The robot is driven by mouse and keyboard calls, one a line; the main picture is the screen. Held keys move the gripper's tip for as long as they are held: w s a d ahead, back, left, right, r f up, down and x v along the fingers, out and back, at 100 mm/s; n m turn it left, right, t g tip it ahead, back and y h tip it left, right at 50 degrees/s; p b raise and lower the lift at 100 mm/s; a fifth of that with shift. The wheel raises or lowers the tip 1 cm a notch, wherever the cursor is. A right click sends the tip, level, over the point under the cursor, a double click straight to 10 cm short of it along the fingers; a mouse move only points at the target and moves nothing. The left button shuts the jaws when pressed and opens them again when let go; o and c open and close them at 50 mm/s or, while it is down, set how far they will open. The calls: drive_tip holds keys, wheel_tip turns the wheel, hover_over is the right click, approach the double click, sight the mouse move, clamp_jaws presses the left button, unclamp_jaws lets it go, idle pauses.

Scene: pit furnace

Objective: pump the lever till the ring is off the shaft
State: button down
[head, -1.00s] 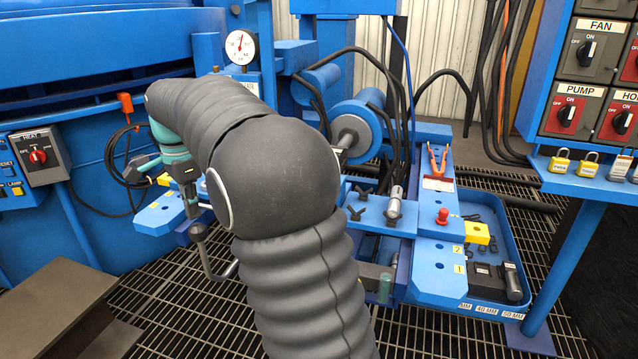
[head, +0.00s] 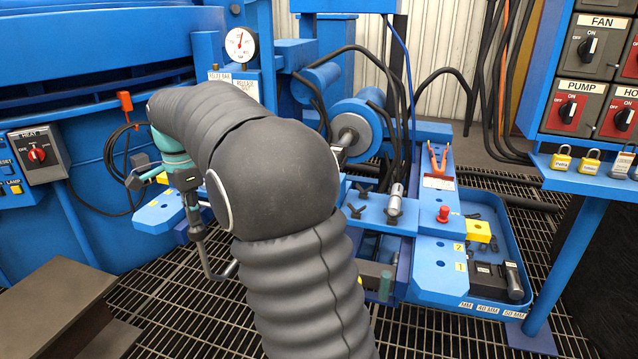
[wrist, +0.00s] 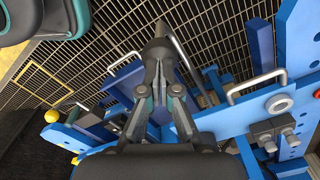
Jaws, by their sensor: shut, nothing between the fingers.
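My gripper (wrist: 161,82) is shut and empty; the head view shows it small beyond my arm (head: 188,190). A dark tapered grip, seemingly the lever's (wrist: 156,48), lies just beyond the fingertips in the wrist view. In the head view the lever (head: 210,266) is a bent metal rod with a dark upper end under my gripper. I cannot tell whether they touch. A silver round face (head: 350,135) on a blue cylinder shows right of my arm, perhaps the shaft end. I cannot make out the ring; my arm hides part of the bench.
A white dial gauge (head: 241,44) stands behind my arm. A blue bench (head: 436,255) with a red knob and yellow block is at right. A switch panel (head: 580,110) with padlocks stands far right. A brown steel block (head: 65,305) is at lower left. Grating covers the floor.

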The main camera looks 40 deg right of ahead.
wheel_tip(320, 180, down, 10)
drive_tip(key=s+a+b, duration=0.2)
drive_tip(key=b, duration=0.5)
drive_tip(key=r+p, duration=0.3)
drive_tip(key=w+d+r+p, duration=0.1)
drive_tip(key=r+p, duration=0.3)
drive_tip(key=w+d+r+p, duration=0.1)
drive_tip(key=r+p, duration=0.2)
drive_tip(key=p, duration=0.1)
drive_tip(key=shift+r, duration=0.3)
drive_tip(key=shift+f, duration=0.2)
wheel_tip(320, 180, up, 5)
drive_tip(key=p, duration=0.3)
drive_tip(key=shift+r+p, duration=0.1)
drive_tip(key=shift+p, duration=0.3)
